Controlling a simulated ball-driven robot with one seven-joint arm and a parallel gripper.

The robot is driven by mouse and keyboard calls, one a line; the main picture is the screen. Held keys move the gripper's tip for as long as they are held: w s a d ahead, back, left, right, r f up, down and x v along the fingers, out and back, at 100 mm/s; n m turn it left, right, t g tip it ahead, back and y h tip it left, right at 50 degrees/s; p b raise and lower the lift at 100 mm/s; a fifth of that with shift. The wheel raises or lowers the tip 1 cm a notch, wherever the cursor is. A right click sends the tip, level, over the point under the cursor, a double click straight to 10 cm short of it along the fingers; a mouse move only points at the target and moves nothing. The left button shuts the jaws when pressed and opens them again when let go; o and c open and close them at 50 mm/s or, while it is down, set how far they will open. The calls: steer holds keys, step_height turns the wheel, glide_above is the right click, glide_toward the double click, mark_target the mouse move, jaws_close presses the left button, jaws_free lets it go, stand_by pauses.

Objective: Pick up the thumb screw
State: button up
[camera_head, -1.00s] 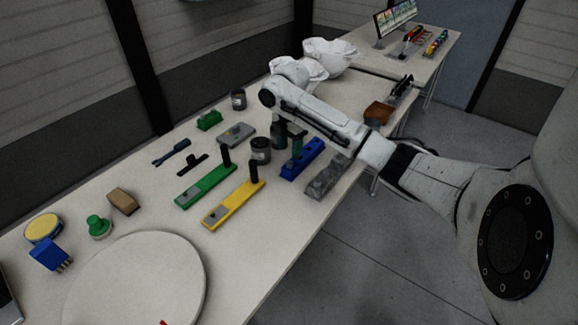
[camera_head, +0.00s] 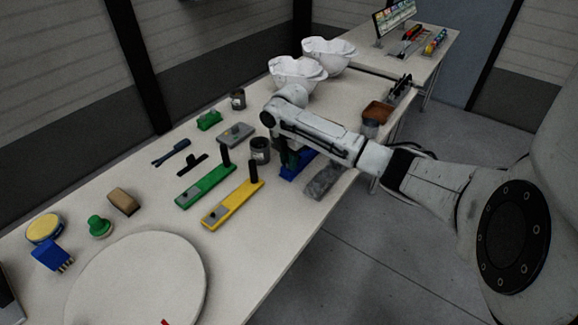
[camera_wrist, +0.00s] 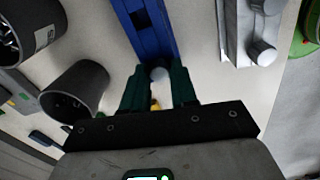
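My gripper (camera_wrist: 157,80) has two dark green fingers standing apart in the wrist view. A small pale round knob (camera_wrist: 159,74) shows between the fingertips, at the near end of a blue block (camera_wrist: 150,32); it may be the thumb screw, but its form is too small to tell. I cannot tell whether the fingers touch it. In the head view my gripper (camera_head: 289,153) is low over the blue block (camera_head: 300,165), and my arm hides part of both. A grey block beside it (camera_wrist: 238,30) carries another pale knob (camera_wrist: 263,53).
A dark cup (camera_wrist: 78,88) stands close left of my gripper in the wrist view. Yellow (camera_head: 228,207) and green (camera_head: 203,187) bars with black posts lie to the left. White helmet shells (camera_head: 297,72) stand behind. A round white disc (camera_head: 140,285) lies at front left.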

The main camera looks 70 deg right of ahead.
jaws_close()
steer(key=shift+r, duration=0.5)
step_height(320, 180, up, 2)
steer(key=shift+r+b, duration=0.1)
steer(key=shift+b, duration=0.3)
steer(key=s+a+r+p, duration=0.1)
steer(key=s+a+r, duration=0.5)
steer(key=s+r, duration=0.4)
steer(key=shift+s+a+p, duration=0.3)
steer(key=shift+s+p, duration=0.05)
steer(key=shift+s, duration=0.85)
